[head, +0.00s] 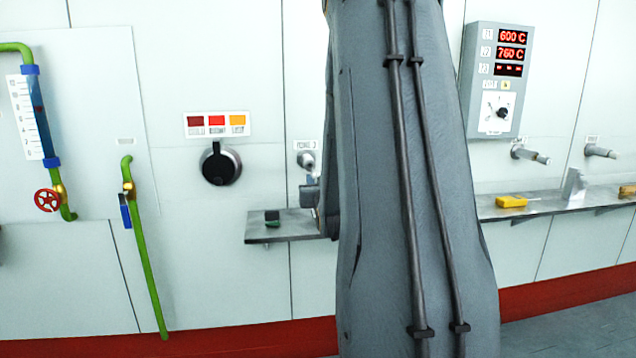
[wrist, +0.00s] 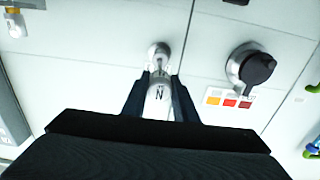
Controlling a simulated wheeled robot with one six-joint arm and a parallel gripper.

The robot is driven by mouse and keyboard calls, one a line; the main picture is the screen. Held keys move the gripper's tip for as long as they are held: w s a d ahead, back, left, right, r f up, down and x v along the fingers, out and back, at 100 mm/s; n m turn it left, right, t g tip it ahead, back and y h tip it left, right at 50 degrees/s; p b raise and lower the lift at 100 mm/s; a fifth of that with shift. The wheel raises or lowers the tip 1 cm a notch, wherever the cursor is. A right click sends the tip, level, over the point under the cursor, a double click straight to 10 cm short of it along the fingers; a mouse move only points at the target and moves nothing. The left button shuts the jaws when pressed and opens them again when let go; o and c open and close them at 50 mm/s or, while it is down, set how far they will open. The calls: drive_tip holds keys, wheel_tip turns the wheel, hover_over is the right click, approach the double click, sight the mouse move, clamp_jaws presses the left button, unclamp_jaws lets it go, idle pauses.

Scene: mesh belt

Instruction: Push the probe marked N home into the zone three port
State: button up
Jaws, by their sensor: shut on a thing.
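My gripper (wrist: 159,84) is shut on the probe marked N (wrist: 158,100), with one dark finger on each side of its pale body. The black N faces the wrist camera. The probe's narrow front end points at the round zone three port (wrist: 158,50) on the wall and overlaps it in this view. I cannot tell how deep the tip sits. In the head view the zone three port (head: 306,160) shows under a small label, just left of my arm. My arm hides most of the gripper and the probe there.
A metal shelf (head: 262,238) with a small dark and green object juts out below the port. A black round knob (head: 218,164) is left of it. On the right are a temperature panel (head: 497,80), two fitted probes and another shelf (head: 545,207) with yellow pieces.

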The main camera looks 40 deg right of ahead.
sight(312, 169)
drive_tip(key=shift+b+x, duration=1.2)
drive_tip(key=shift+x, duration=3.95)
drive_tip(key=o, duration=1.1)
drive_tip(key=shift+a, duration=0.1)
drive_tip(key=shift+c, duration=0.2)
drive_tip(key=v, duration=0.7)
drive_tip(key=shift+s+a+b, duration=0.2)
drive_tip(key=shift+s+b, duration=0.15)
